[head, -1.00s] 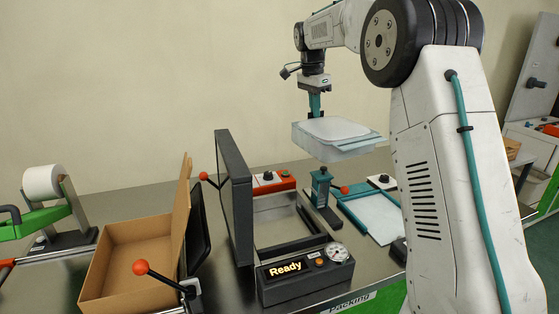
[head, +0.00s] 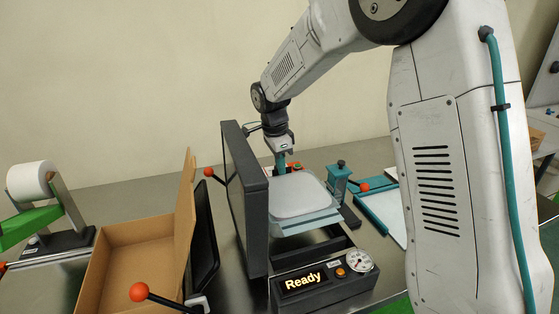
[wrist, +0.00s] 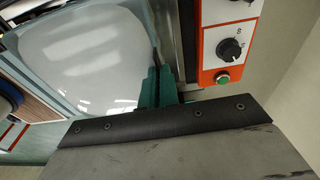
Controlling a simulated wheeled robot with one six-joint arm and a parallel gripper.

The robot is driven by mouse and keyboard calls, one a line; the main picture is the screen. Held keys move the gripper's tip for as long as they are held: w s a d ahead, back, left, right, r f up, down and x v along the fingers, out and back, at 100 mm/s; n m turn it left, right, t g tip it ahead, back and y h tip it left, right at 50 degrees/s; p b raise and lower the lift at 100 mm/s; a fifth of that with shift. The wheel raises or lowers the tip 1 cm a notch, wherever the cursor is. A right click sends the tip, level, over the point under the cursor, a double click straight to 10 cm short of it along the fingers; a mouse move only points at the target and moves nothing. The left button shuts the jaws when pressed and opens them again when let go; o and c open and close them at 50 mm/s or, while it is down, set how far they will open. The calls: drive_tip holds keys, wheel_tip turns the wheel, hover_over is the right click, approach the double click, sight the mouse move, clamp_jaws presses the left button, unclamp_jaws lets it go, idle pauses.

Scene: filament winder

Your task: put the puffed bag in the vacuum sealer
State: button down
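The puffed bag (head: 297,195) is a pale, swollen pouch with a blue-green edge. It lies roughly level over the open chamber of the vacuum sealer (head: 312,283), whose panel reads "Ready". The sealer's dark lid (head: 245,200) stands upright at the left of the bag. My gripper (head: 281,166) is at the bag's back edge, fingers pointing down, and looks shut on it. In the wrist view the teal fingers (wrist: 158,88) meet the edge of the bag (wrist: 85,55). I cannot tell whether the bag's underside touches the chamber; it hides most of the inside.
An open cardboard box (head: 130,260) stands left of the sealer. A red-knobbed lever (head: 139,291) is in front. A teal post (head: 338,180) stands close at the bag's right, beside a teal-framed tray (head: 385,210). An orange unit with a knob (wrist: 231,48) is behind the sealer.

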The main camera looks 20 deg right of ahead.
drive_tip(key=shift+d+f, duration=0.2)
drive_tip(key=shift+f, duration=0.8)
drive_tip(key=shift+d+f, duration=0.15)
drive_tip(key=shift+f, duration=2.9)
drive_tip(key=shift+w, duration=0.1)
drive_tip(key=c, duration=1.6)
unclamp_jaws()
